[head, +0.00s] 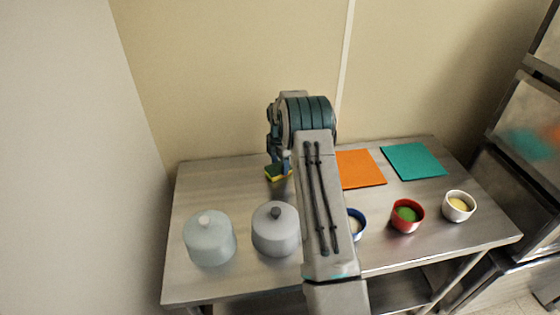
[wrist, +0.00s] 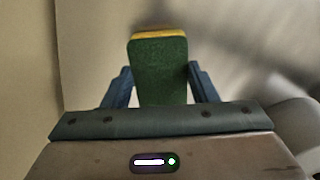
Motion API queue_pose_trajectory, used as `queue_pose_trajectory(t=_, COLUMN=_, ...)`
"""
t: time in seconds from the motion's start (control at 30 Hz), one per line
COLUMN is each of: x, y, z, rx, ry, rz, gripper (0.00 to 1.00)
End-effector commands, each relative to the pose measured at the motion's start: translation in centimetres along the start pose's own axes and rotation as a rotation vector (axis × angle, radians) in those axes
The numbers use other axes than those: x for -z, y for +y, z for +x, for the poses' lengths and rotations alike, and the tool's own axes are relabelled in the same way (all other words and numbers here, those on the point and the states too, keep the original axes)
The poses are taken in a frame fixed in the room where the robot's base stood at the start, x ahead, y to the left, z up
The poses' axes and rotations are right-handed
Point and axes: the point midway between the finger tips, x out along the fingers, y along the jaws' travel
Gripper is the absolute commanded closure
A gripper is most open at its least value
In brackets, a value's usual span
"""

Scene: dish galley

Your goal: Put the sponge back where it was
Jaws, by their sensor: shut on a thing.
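The sponge (wrist: 160,72) is green with a yellow layer along one edge. In the wrist view it stands between the two blue fingers of my gripper (wrist: 160,85), which is shut on it. In the head view the sponge (head: 276,174) shows below my gripper (head: 281,164) at the back left of the steel table (head: 222,175). My arm partly hides the gripper there. I cannot tell whether the sponge touches the table.
Two grey lidded domes (head: 209,240) (head: 275,232) stand at the front left. Orange (head: 362,168) and teal (head: 414,161) mats lie at the back right. Blue-rimmed (head: 357,224), red (head: 406,216) and white (head: 458,207) bowls stand in front of them. The back left corner is clear.

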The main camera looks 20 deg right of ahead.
Motion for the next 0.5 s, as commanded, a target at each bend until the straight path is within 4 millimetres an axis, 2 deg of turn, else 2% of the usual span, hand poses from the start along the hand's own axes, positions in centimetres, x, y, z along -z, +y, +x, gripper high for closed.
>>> queue_pose_trajectory(t=0.27, x=-0.05, y=0.01, z=0.27, rx=-0.001, ry=0.0, rz=0.0, gripper=0.65)
queue_pose_trajectory(t=0.3, x=-0.05, y=0.02, z=0.15, rx=-0.002, ry=0.0, rz=0.0, gripper=0.39)
queue_pose_trajectory(t=0.33, x=-0.06, y=0.02, z=0.12, rx=-0.002, ry=0.0, rz=0.0, gripper=0.3)
queue_pose_trajectory(t=0.37, x=-0.06, y=0.02, z=0.11, rx=-0.002, ry=0.0, rz=0.0, gripper=0.25)
queue_pose_trajectory(t=0.5, x=-0.06, y=0.02, z=0.1, rx=-0.001, ry=0.0, rz=0.0, gripper=0.25)
